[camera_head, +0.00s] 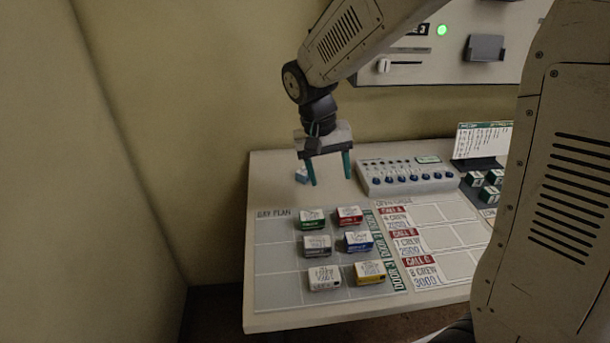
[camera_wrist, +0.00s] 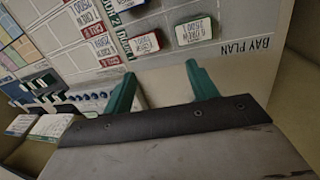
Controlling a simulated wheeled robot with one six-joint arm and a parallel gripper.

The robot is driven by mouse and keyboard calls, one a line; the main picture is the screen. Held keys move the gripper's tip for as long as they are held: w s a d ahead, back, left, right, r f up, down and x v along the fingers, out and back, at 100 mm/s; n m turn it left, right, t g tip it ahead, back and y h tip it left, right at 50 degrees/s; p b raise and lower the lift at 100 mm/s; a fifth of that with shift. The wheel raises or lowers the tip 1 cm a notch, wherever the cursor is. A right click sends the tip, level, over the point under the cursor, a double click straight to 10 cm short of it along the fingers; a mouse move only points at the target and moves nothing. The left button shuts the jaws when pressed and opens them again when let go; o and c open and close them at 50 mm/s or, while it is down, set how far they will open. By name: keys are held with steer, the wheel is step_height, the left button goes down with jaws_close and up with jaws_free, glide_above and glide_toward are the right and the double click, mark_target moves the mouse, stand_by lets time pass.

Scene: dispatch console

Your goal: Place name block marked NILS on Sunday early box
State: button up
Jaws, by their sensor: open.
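My gripper (camera_head: 330,181) is open and empty above the back left of the table. In the wrist view its two green fingers (camera_wrist: 162,80) stand apart with nothing between them. Several small dark blocks with white tops sit at the right of the table, one of them a dark block (camera_head: 473,180) by a card stand; they also show in the wrist view as dark blocks (camera_wrist: 40,82). Their lettering is too small to read, so I cannot tell which is NILS. My arm hides what lies further right in the head view. I cannot make out the Sunday early box.
A bay plan sheet (camera_head: 272,282) holds several coloured labelled blocks. A grey button panel (camera_head: 408,184) stands right of my gripper. A card stand (camera_head: 484,140) is at the back right. A call sheet (camera_head: 470,235) lies flat.

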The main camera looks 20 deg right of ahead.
mark_target(304, 171)
steer(key=w+f+m, duration=0.1)
steer(key=w, duration=0.2)
steer(key=w+a+f+m, duration=0.1)
steer(key=w+f, duration=0.1)
steer(key=w, duration=0.2)
steer(key=w+a+f+m+t, duration=0.1)
steer(key=w+f, duration=0.1)
steer(key=w, duration=0.1)
steer(key=shift+w+f+h, duration=0.15)
steer(key=shift+f+h, duration=0.1)
steer(key=shift+h, duration=0.05)
steer(key=w, duration=0.1)
steer(key=m, duration=0.1)
steer(key=w, duration=0.1)
steer(key=shift+w+a+f+m+t, duration=0.25)
steer(key=shift+w+m+t, duration=0.05)
steer(key=shift+w, duration=0.05)
steer(key=w+m, duration=0.1)
steer(key=w+m+t, duration=0.1)
steer(key=w+m, duration=0.1)
steer(key=shift+w+r, duration=0.25)
steer(key=shift+r, duration=0.1)
steer(key=x, duration=0.7)
steer(key=shift+s+d+r, duration=0.1)
steer(key=shift+s+d, duration=0.05)
steer(key=shift+d, duration=0.25)
steer(key=c, duration=1.1)
steer(key=shift+r, duration=0.1)
